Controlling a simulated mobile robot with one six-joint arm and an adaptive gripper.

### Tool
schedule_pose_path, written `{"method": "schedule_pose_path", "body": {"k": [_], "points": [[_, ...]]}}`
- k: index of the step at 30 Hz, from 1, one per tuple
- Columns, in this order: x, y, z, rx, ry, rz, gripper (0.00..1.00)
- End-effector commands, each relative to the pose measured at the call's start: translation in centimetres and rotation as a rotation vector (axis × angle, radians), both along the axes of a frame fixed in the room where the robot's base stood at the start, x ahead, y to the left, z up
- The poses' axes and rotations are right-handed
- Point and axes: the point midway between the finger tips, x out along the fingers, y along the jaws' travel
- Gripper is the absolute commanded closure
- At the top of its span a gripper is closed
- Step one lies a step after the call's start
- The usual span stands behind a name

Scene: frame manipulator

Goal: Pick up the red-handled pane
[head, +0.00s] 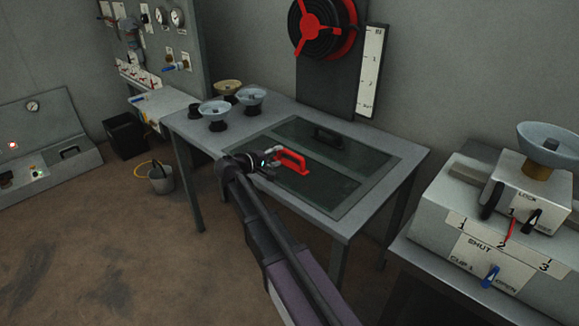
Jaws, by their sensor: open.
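The red-handled pane (315,179) is a dark glass sheet lying flat in the front part of the frame on the grey table (340,228). Its red handle (292,160) stands up near the middle of the tabletop. My gripper (272,160) is at the left end of the red handle, open. I cannot tell whether its fingers touch or surround the handle, as they are small and dark here. A second pane (355,148) with a black handle (328,138) lies behind it.
Several small bowls on stands, one a blue bowl (250,97), are at the table's back left. A red-spoked wheel (318,28) is on an upright panel behind. A labelled machine (500,215) stands at the right. A bucket (160,178) is on the floor at left.

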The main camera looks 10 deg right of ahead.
Motion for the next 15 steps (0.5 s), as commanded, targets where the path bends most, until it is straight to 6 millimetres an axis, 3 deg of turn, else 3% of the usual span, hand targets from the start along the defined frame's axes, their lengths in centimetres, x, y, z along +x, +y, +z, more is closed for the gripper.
{"method": "schedule_pose_path", "body": {"k": [15], "points": [[1.7, -4.1, -1.0, 0.000, -0.001, -0.002, 0.35]]}}
